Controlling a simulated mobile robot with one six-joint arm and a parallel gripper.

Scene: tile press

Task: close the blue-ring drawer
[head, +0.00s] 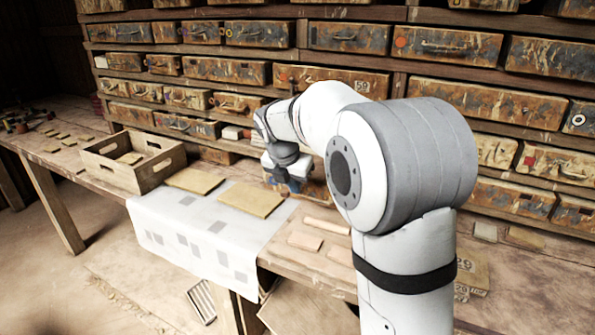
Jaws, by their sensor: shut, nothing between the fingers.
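Rusty, paint-worn drawers fill the wooden rack behind the bench. A small ring mark, perhaps bluish, shows on an upper-left drawer (203,32), but its colour is too small to be sure of. I cannot make out a clear blue ring on any other drawer. My gripper (291,186) is shut and empty, low in front of the rack, just above the back of the bench. A worn drawer front (316,192) shows partly behind it. My arm hides part of the rack, and I cannot tell whether the gripper touches a drawer.
An open wooden crate (152,181) stands on the bench at left. Tan tiles (250,199) lie on a white cloth (192,237) that hangs over the bench front. Pinkish slabs (305,241) lie right of the cloth. Small tools and tiles lie at far left.

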